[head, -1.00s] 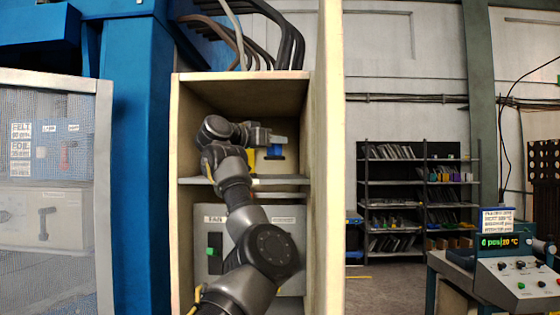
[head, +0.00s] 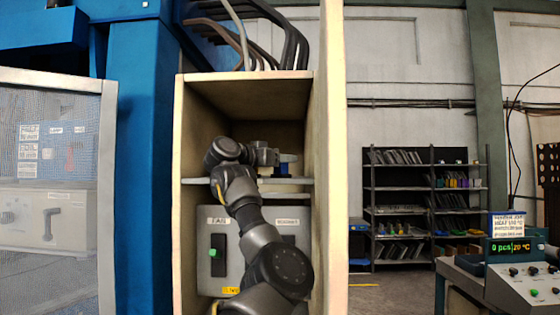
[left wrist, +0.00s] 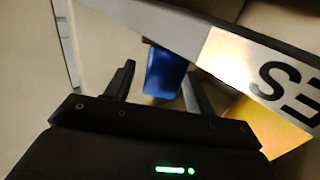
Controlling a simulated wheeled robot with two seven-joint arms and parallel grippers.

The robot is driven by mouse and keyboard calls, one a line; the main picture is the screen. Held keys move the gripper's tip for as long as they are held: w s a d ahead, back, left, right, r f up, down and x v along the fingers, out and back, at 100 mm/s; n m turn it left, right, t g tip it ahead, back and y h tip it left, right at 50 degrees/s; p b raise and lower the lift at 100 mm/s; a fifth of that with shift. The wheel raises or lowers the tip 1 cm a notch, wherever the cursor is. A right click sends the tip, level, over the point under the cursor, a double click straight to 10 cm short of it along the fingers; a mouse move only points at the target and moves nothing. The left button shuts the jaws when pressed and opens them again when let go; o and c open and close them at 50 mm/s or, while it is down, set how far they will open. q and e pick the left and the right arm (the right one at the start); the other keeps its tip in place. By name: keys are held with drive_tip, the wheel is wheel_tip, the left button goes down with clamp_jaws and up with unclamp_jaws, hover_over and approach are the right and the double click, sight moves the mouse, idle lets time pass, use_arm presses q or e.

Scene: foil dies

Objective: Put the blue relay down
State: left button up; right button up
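The blue relay (head: 288,168) is inside the open cabinet, just above or on the middle shelf (head: 305,181); the contact is too small to tell. My left gripper (head: 284,159) reaches in from the front, level with the relay's upper part. In the left wrist view the blue relay (left wrist: 165,75) lies between the two fingers (left wrist: 160,84). A gap shows between it and the left finger, while the right finger is close beside it. The fingers look spread, not closed on it. My right gripper is not in view.
The cabinet's right wall (head: 330,150) stands close beside the arm. A grey box (head: 212,242) with a green button is below the shelf. A white lettered label (left wrist: 250,72) and a yellow patch (left wrist: 268,128) show near the fingers. A console (head: 520,275) stands at the right.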

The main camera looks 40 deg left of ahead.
use_arm(q)
drive_tip(key=shift+s+r, duration=0.1)
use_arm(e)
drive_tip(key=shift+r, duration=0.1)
use_arm(q)
drive_tip(key=shift+s, duration=0.1)
drive_tip(key=s, duration=0.1)
drive_tip(key=b, duration=0.1)
drive_tip(key=s, duration=0.1)
drive_tip(key=shift+s+a+f+b, duration=0.2)
drive_tip(key=shift+s+a+b, duration=0.05)
drive_tip(key=shift+s+b, duration=0.1)
drive_tip(key=s, duration=0.1)
drive_tip(key=s+b, duration=0.1)
drive_tip(key=s, duration=0.2)
drive_tip(key=shift+s+a+r+b, duration=0.25)
drive_tip(key=shift+b, duration=0.05)
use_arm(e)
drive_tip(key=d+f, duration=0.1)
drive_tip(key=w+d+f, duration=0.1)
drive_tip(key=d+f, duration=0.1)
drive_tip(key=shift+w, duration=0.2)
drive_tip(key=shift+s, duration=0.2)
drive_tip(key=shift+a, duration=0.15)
